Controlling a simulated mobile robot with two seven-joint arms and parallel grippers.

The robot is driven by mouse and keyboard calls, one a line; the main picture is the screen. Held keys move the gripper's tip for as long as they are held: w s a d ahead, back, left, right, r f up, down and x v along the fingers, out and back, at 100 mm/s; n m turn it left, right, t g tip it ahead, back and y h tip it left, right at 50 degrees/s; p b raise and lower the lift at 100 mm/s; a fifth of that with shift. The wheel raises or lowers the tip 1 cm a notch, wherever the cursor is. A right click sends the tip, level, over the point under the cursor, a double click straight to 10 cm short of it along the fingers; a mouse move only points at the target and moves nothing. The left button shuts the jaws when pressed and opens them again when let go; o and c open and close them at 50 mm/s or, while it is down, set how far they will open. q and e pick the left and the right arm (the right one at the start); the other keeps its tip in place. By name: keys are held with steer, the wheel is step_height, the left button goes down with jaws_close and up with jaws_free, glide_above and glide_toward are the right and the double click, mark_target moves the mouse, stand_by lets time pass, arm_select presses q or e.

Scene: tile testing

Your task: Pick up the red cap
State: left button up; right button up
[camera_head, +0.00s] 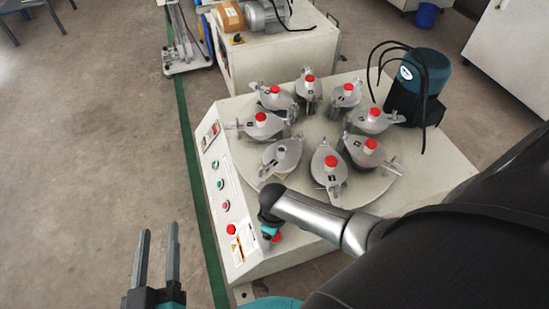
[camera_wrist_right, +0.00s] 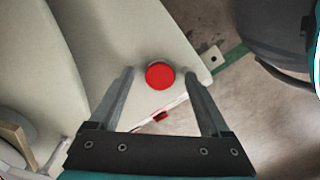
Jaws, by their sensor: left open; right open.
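A round red cap (camera_wrist_right: 160,76) lies on the pale machine top near its corner. In the right wrist view it shows between the fingertips of my right gripper (camera_wrist_right: 159,74), which is open, with a gap on both sides of the cap. In the head view a bit of red (camera_head: 277,237) shows beside the right gripper (camera_head: 270,231), mostly hidden by my arm. My left gripper (camera_head: 157,233) is open and empty over the floor, left of the machine. Several other red caps sit on metal jars on the round plate; the jar (camera_head: 281,157) at the left has none.
The machine (camera_head: 245,255) carries a round plate with several lidded jars, and a control panel (camera_head: 222,190) with buttons on its left side. A teal motor (camera_head: 418,85) with black cables stands at its back right. The floor (camera_head: 90,140) to the left is clear.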

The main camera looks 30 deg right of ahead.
jaws_close()
stand_by(0.5)
steer(key=shift+r, duration=0.15)
